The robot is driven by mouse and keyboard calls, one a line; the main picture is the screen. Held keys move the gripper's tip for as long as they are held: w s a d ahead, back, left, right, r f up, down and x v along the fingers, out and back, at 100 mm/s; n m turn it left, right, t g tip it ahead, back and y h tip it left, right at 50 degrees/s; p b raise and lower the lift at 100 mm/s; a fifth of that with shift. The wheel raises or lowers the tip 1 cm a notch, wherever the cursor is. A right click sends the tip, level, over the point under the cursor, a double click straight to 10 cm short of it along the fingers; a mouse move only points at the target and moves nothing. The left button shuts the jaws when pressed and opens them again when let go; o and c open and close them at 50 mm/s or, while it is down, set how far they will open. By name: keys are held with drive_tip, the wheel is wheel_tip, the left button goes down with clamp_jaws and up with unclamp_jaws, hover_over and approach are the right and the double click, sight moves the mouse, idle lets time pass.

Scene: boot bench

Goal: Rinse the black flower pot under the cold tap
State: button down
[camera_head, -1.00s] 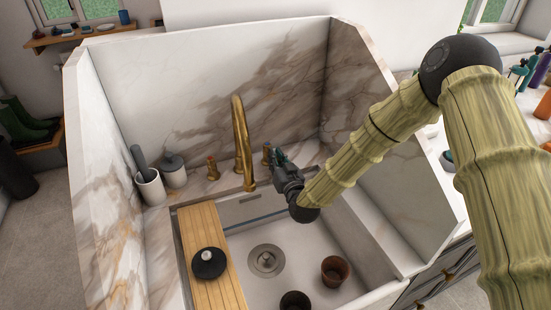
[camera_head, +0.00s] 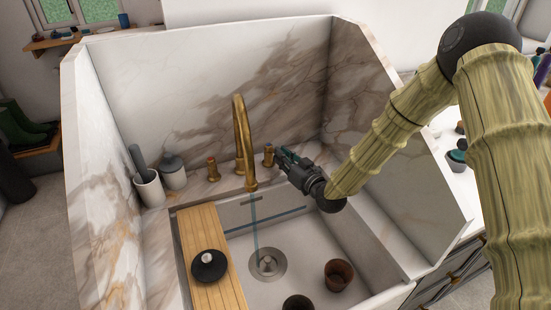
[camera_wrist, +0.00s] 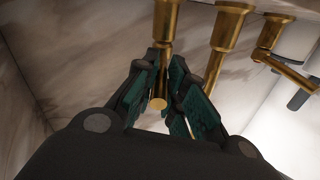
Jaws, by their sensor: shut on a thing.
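The dark flower pot (camera_head: 297,303) stands in the sink at the bottom edge of the head view, partly cut off. A brown pot (camera_head: 338,275) stands to its right. The brass spout (camera_head: 241,135) stands at the back of the sink, and a thin stream of water (camera_head: 254,230) falls from it to the drain. My gripper (camera_head: 283,158) is at the right-hand tap handle (camera_head: 268,155), right of the spout. In the wrist view, my green-padded fingers (camera_wrist: 172,98) are on either side of the handle's brass lever (camera_wrist: 157,104), shut on it.
A wooden board (camera_head: 205,225) spans the sink's left side, with a black round object with a pale knob (camera_head: 208,265) on it. The left tap handle (camera_head: 213,168), a grey-lidded jar (camera_head: 173,172) and a white cup (camera_head: 149,188) stand behind. Marble walls (camera_head: 395,190) enclose the sink.

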drive_tip(key=shift+r, duration=0.1)
drive_tip(key=c, duration=1.5)
unclamp_jaws()
drive_tip(key=shift+o, duration=0.2)
drive_tip(key=shift+d, duration=0.1)
drive_tip(key=v, duration=1.2)
